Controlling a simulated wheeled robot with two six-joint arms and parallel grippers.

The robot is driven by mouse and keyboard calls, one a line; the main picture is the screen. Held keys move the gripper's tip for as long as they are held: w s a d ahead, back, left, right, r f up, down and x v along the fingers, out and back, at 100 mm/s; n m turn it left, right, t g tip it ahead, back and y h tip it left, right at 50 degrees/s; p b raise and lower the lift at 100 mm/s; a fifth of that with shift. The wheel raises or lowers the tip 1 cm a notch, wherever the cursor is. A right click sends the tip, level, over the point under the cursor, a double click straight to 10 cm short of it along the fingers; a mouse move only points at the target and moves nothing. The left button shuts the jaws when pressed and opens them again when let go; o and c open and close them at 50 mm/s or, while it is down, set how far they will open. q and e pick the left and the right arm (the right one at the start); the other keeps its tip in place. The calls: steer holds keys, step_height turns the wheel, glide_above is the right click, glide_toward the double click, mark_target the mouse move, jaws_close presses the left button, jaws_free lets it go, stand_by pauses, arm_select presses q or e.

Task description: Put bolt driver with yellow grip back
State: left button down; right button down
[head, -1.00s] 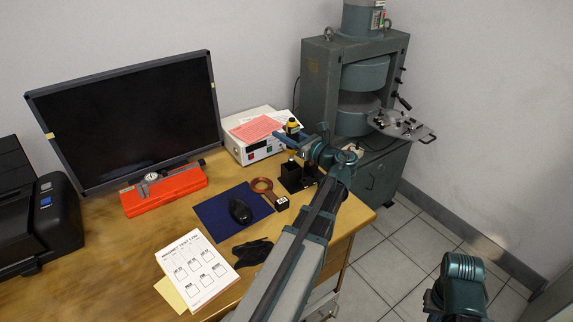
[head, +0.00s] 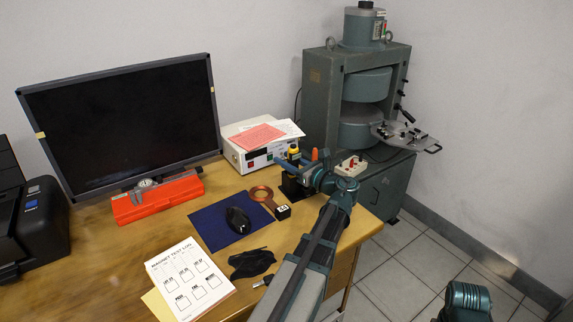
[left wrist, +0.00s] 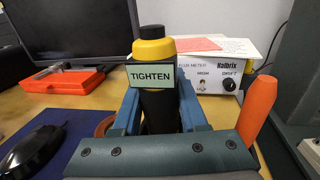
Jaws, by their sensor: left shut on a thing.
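The bolt driver with yellow grip (head: 294,150) is upright in my left gripper (head: 299,166), over the black holder block (head: 290,187) on the desk's right part. In the left wrist view the driver (left wrist: 156,46) has a yellow collar and black cap, between my blue fingers. A "TIGHTEN" label (left wrist: 150,77) is in front of it. The driver's lower end is hidden, so I cannot tell how deep it sits in the block. An orange handle (left wrist: 260,105) stands just to the right; it also shows in the head view (head: 315,155). My right gripper is not in view.
A white meter box (head: 255,150) with papers on top is behind the block. A copper ring tool (head: 262,193), blue mat (head: 215,233) and mouse (head: 238,220) lie left of it. A green press (head: 325,100) stands at the right. A white box (head: 350,167) is close to my left wrist.

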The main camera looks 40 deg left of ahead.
arm_select(q)
steer(key=shift+f, duration=0.2)
steer(key=shift+c, duration=2.2)
jaws_free()
steer(key=shift+r, duration=0.1)
steer(key=shift+r, duration=0.15)
steer(key=shift+d, duration=0.25)
steer(key=s+d, duration=0.1)
steer(key=d, duration=1)
steer(key=shift+d, duration=0.25)
